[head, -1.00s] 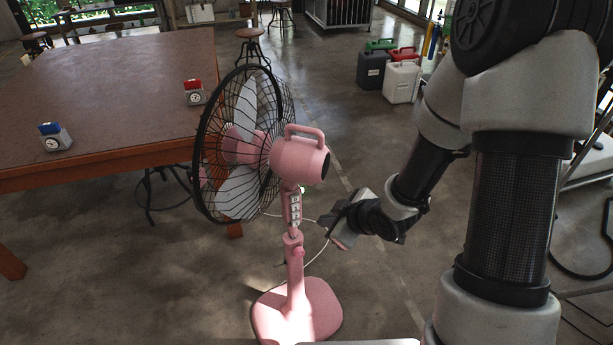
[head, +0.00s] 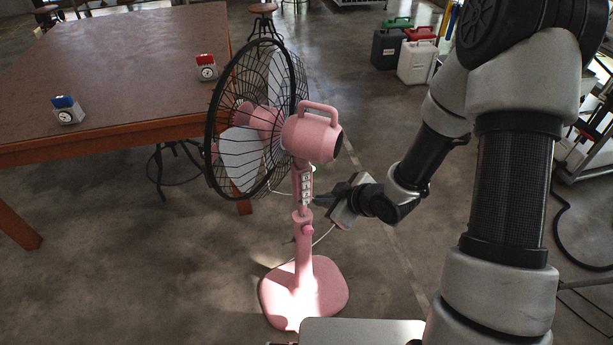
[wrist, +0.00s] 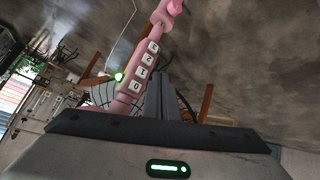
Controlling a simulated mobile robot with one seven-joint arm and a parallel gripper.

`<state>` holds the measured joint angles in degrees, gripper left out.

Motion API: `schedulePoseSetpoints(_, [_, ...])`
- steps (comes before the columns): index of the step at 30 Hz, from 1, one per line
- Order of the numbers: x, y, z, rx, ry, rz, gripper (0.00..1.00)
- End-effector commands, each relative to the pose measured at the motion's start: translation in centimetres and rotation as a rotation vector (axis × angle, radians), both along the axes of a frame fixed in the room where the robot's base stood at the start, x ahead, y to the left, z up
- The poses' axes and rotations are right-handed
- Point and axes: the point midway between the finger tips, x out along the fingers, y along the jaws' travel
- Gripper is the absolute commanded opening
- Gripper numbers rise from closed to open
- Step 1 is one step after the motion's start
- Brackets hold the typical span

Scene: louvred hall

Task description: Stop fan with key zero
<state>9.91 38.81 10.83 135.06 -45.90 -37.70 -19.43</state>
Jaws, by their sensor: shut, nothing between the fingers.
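The pink fan (head: 312,138) stands on the floor, its black wire cage facing left. Its key strip (head: 306,188) on the post carries white keys. In the wrist view the keys read 0 to 3, with key zero (wrist: 135,87) nearest the fan head. A green light (wrist: 119,76) glows beside the strip. My gripper (head: 317,199) is shut and empty, just right of the strip's lower part. In the wrist view its closed fingers (wrist: 164,80) reach up beside the keys, right of key zero. I cannot tell whether they touch the post.
A brown table (head: 120,75) fills the left, with a red-topped timer (head: 206,68) and a blue-topped timer (head: 67,110) on it. A stool (head: 262,10) stands behind the fan. Jerrycans (head: 417,60) stand at the back. A pale cable crosses the floor behind the post.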

Motion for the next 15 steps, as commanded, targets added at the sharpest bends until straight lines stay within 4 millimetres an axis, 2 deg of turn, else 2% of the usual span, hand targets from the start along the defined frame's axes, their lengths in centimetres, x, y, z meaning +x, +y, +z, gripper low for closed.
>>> schedulePoseSetpoints(7, [3.1, 1.5, 0.0, 0.001, 0.000, 0.002, 0.00])
schedulePoseSetpoints(15, [4.7, 2.3, 0.0, 0.000, 0.000, 0.000, 0.00])
